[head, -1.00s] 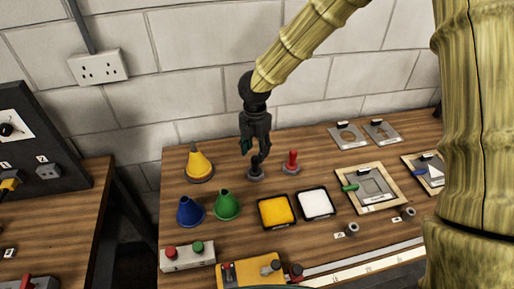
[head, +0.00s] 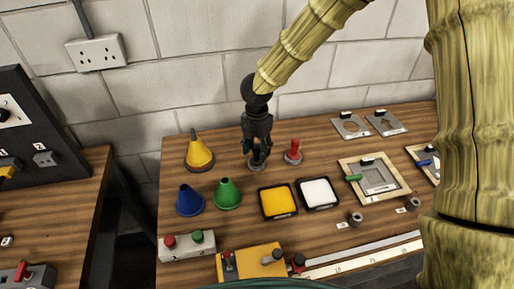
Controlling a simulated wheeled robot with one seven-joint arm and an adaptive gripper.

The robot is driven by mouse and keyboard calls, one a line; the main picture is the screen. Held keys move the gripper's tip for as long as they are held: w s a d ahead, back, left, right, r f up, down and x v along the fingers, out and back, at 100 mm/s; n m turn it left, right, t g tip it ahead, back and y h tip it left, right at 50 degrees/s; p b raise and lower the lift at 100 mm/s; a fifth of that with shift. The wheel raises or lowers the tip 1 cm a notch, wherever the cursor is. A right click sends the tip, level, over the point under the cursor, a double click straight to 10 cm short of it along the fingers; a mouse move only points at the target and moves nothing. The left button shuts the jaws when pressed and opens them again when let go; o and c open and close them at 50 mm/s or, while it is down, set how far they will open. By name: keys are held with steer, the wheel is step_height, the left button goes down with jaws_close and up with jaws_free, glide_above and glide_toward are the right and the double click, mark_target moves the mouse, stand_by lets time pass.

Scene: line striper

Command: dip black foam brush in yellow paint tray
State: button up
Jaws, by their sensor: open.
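My gripper (head: 257,148) points down over the black foam brush (head: 257,164), with its fingers around the upper part of it. The fingers are open. The brush stands upright at the back of the bench, and most of it is hidden by the fingers. The yellow paint tray (head: 278,202) is a black-rimmed square filled with yellow, in front of the gripper and slightly right. A white paint tray (head: 318,193) sits just right of it.
A framed screen (head: 373,180) lies right. A button box (head: 187,245) is at the front.

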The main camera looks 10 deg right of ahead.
steer(key=shift+w+f, duration=0.2)
steer(key=shift+c, duration=0.9)
steer(key=c, duration=0.7)
steer(key=shift+s+r, duration=0.1)
steer(key=shift+r, duration=0.15)
steer(key=shift+r+p, duration=0.25)
steer(key=shift+p, duration=0.15)
steer(key=shift+r+p, duration=1)
steer(key=shift+r, duration=0.35)
